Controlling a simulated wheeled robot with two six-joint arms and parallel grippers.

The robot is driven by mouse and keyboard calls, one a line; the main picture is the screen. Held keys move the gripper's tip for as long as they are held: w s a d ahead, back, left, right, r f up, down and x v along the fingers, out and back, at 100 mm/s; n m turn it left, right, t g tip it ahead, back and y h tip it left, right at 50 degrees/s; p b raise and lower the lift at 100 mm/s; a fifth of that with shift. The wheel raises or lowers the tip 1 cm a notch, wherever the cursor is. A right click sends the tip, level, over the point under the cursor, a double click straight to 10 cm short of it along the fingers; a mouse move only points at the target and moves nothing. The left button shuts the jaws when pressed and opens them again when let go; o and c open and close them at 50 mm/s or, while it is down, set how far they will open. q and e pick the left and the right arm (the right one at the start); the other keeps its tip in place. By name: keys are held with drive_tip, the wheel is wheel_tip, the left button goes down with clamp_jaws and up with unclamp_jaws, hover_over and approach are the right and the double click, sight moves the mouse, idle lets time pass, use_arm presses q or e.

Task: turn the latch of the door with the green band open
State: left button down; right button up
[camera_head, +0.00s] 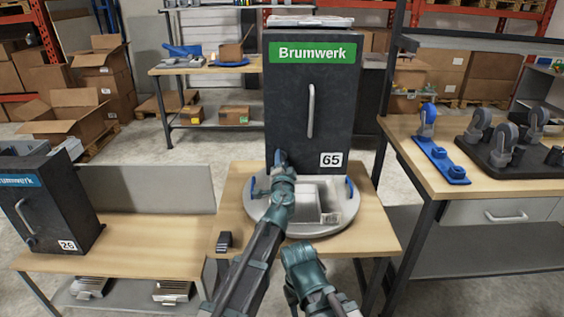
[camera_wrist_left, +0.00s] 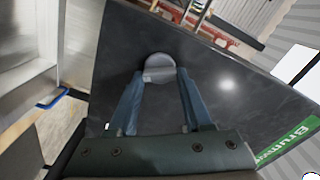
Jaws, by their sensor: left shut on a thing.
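The dark door (camera_head: 287,110) with the green band (camera_head: 312,53) stands upright on the middle table, with a vertical bar handle and a "65" label. It looks closed. My left gripper (camera_head: 281,159) reaches its lower left part. In the left wrist view, the blue fingers of my left gripper (camera_wrist_left: 159,88) are shut on a round grey latch (camera_wrist_left: 158,61) on the dark door face (camera_wrist_left: 225,75). The latch's turn angle is hard to tell. In the head view the gripper covers the latch. My right gripper's fingers do not show.
A round grey base (camera_head: 335,230) with a pale tray lies under the dispenser. A small black block (camera_head: 224,241) sits left of it. A smaller dispenser (camera_head: 62,208) with a blue band and "26" stands left. Castors (camera_head: 505,143) lie on the right bench.

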use_arm(q)
drive_tip(key=m, duration=0.5)
drive_tip(key=shift+f+m, duration=0.1)
drive_tip(key=shift+m, duration=0.2)
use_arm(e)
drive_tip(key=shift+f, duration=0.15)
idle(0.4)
use_arm(q)
drive_tip(key=shift+c, duration=1.6)
unclamp_jaws()
drive_tip(key=shift+s, duration=0.1)
